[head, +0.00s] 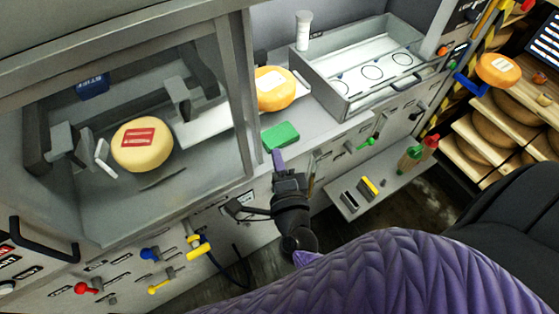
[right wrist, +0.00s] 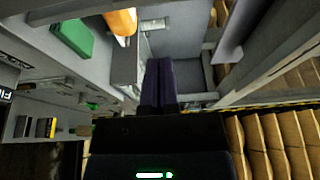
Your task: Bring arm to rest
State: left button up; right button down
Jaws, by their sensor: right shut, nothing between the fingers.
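My right gripper (head: 278,162) is in the middle of the head view, in front of the counter edge and just below the green block (head: 281,137). Its purple fingers are together with nothing between them. They also show pressed together in the right wrist view (right wrist: 159,82). The purple sleeve of my right arm (head: 400,270) fills the lower right of the head view. My left gripper is in neither view.
A cheese wheel (head: 142,155) sits inside the glazed machine; another (head: 274,98) stands behind the green block. A metal tray (head: 345,105) is at the back right. Coloured levers (head: 163,285) stick out of the front panel. A low shelf (head: 345,207) is right of the gripper.

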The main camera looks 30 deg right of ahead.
jog(key=s+a+n+g+y, duration=0.3)
jog(key=a+n+g+y, duration=0.35)
jog(key=n, duration=0.75)
jog(key=s+d+f+n+g+h, duration=0.1)
jog(key=s+d+f+n+g, duration=0.1)
jog(key=s+d+n+g, duration=0.5)
jog(key=s+f+n+g+b, duration=0.15)
jog(key=f+b, duration=0.35)
jog(key=f, duration=0.6)
jog(key=s+f+b, duration=0.3)
jog(key=f+b, duration=0.1)
jog(key=f, duration=0.8)
jog(key=s+f+n+g+b, duration=0.1)
jog(key=s+f+b, duration=0.3)
jog(key=f, duration=0.7)
jog(key=s+d+f+b, duration=0.1)
jog(key=s+f+b, duration=0.3)
jog(key=f, duration=0.4)
jog(key=s+d+f+h+b, duration=0.1)
jog(key=s+f+b, duration=0.4)
jog(key=s+f, duration=0.2)
notch_tip(320, 180, down, 2)
jog(key=shift+s+d+f+g, duration=0.2)
jog(key=shift+s+g, duration=0.1)
jog(key=shift+g, duration=0.1)
